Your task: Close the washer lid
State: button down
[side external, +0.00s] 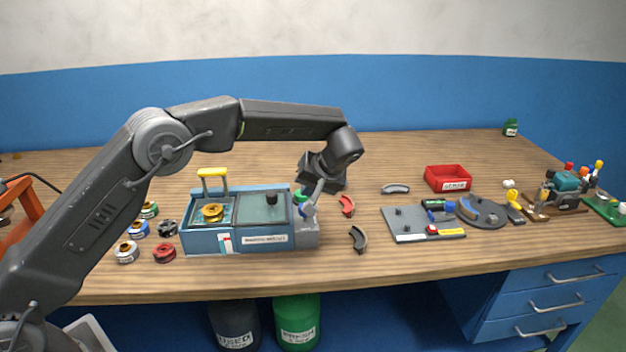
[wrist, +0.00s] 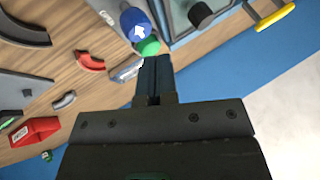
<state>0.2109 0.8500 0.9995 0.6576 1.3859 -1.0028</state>
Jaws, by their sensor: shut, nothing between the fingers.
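The blue parts washer (side external: 205,242) stands near the front of the table. Its left bay is open, with a gold part (side external: 212,212) under a yellow handle (side external: 212,172). A greenish lid panel (side external: 252,213) with a black knob (side external: 271,198) lies over the right bay; the knob also shows in the wrist view (wrist: 200,14). My gripper (side external: 311,205) is shut and empty at the washer's right end. In the wrist view my fingertips (wrist: 154,62) are close to a green button (wrist: 149,46) and a blue one with a white arrow (wrist: 136,22); contact is unclear.
Several spools (side external: 127,252) lie left of the washer. Red (side external: 347,205) and dark (side external: 358,238) curved pieces lie to its right. A grey plate (side external: 405,228), a red bin (side external: 447,178) and a small vise (side external: 563,188) stand further right. The table behind the washer is mostly clear.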

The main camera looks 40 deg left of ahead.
aim_at(282, 210)
jog(key=x, duration=0.4)
jog(key=shift+r, duration=0.1)
jog(key=a, duration=0.1)
jog(key=s+a, duration=0.1)
jog(key=shift+s+a, duration=0.25)
jog(key=shift+a, duration=0.1)
jog(key=shift+s+a, duration=0.3)
jog(key=shift+a, duration=0.15)
jog(key=shift+a, duration=0.1)
jog(key=shift+s+a, duration=0.25)
jog(key=shift+s, duration=0.05)
jog(key=s+a, duration=0.9)
jog(key=shift+s, duration=0.1)
jog(key=shift+f, duration=0.2)
